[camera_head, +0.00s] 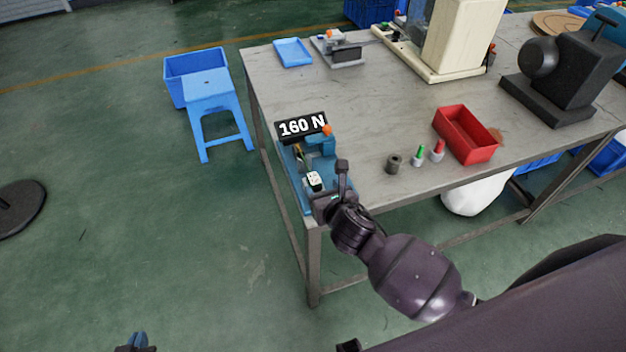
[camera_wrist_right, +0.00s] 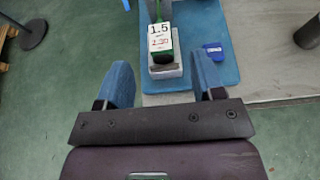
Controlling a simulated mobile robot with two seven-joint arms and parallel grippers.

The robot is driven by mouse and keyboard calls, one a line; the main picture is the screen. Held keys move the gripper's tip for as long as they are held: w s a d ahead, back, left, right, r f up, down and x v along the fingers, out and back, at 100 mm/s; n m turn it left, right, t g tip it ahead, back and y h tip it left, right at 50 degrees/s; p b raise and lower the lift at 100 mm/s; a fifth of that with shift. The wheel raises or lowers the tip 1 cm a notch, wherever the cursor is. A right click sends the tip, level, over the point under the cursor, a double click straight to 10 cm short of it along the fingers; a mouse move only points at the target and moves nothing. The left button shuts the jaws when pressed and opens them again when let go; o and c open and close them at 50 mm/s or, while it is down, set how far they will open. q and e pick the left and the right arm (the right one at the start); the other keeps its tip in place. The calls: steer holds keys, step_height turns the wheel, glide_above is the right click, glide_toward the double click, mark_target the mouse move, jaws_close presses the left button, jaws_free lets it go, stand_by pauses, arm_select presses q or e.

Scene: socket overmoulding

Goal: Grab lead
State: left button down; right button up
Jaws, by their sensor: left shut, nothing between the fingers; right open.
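In the head view my right gripper (camera_head: 327,203) is at the fixture's near end. My left gripper (camera_head: 137,341) is shut and empty at the bottom left, away from the table.
A grey cylinder (camera_head: 393,163), a green-topped piece (camera_head: 418,156), a red-topped piece (camera_head: 437,150) and a red bin (camera_head: 467,136) stand right of the fixture. A blue stool (camera_head: 208,92) stands left of the table.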

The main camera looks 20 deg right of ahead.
mark_target(314, 179)
steer(key=shift+b+x, duration=0.5)
steer(key=shift+x, duration=2.75)
arm_select(q)
steer(key=shift+s+f, duration=0.35)
steer(key=shift+f, duration=0.55)
arm_select(e)
steer(key=shift+f, duration=0.2)
steer(key=shift+s, duration=0.1)
